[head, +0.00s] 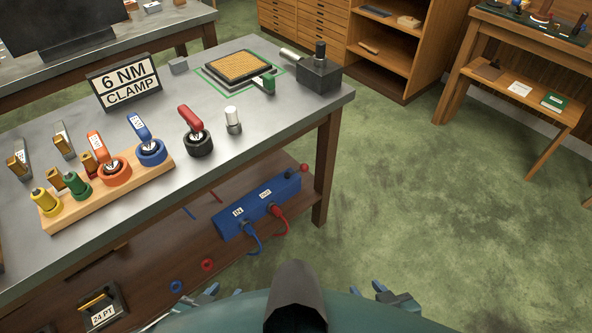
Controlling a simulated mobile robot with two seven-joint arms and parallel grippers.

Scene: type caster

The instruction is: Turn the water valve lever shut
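No part is labelled as a water valve. A blue box (258,207) with two white labels stands on the lower shelf of the workbench. A blue hose (252,243) and a red hose (281,224) come out of its front. My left gripper (198,297) and my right gripper (393,297) show only in part at the bottom edge, both apart from the box. Their finger opening is unclear.
The metal bench top (275,128) overhangs the shelf (170,247), and a bench leg (326,165) stands right of the box. Red- and blue-handled tools in a wooden rack (130,185) and a dark block (319,75) are on top. Green floor (440,200) is clear at right.

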